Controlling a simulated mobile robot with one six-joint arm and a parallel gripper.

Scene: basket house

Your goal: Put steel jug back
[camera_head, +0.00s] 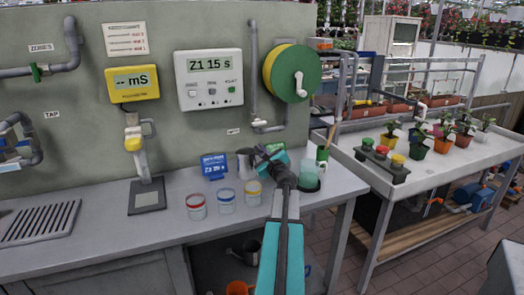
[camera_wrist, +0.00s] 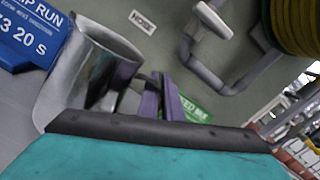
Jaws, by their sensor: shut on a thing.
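The steel jug (camera_head: 244,163) is at the back of the grey bench, just right of a blue sign. It also shows in the wrist view (camera_wrist: 75,75), large and tilted in the picture, with its open mouth visible. My gripper (camera_head: 266,154) is at the jug's right side. In the wrist view its purple fingers (camera_wrist: 158,98) are shut at the jug's handle side. The handle is mostly hidden by the fingers, and the jug's base is hidden in the wrist view. I cannot tell whether the jug touches the bench.
The blue sign (camera_head: 213,166) stands close left of the jug. Three jars with red, blue and yellow bands (camera_head: 225,201) stand in front. A greenish beaker (camera_head: 309,176) is right of my arm. A green-and-yellow hose reel (camera_head: 292,72) hangs above. The bench (camera_head: 110,218) has free room at left.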

